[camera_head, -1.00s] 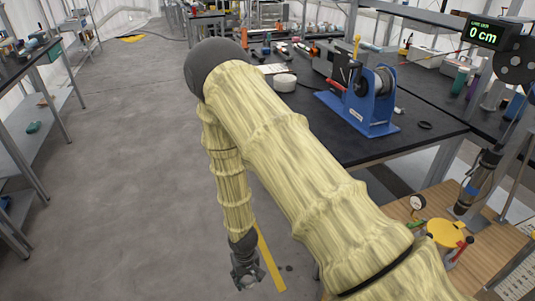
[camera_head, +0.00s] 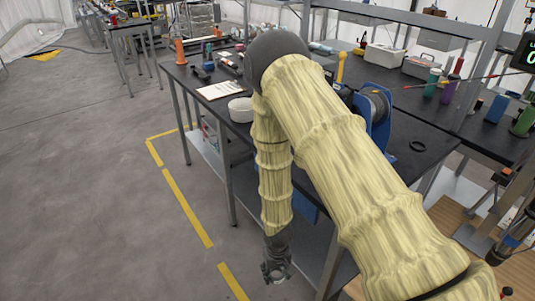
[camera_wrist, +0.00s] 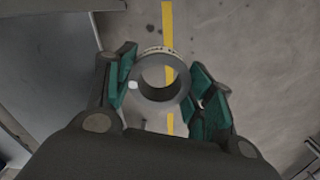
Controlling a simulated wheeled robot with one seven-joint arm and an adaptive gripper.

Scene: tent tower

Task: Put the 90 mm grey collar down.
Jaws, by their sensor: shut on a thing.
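The grey collar (camera_wrist: 176,101) is a thick ring with small markings on its far outer side and a pale spot at its left. It sits between the green-padded fingers of my gripper (camera_wrist: 163,88) in the wrist view, and the fingers are shut on it. In the head view my gripper (camera_head: 277,271) hangs low beside the black workbench, over the floor. The collar is too small to make out clearly there.
The black workbench (camera_head: 232,126) stands right of my gripper. It holds a white roll (camera_head: 241,109), a paper sheet (camera_head: 220,90), a blue spool stand (camera_head: 382,125) and a black ring (camera_head: 417,146). Yellow tape (camera_head: 187,207) marks the open floor at left.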

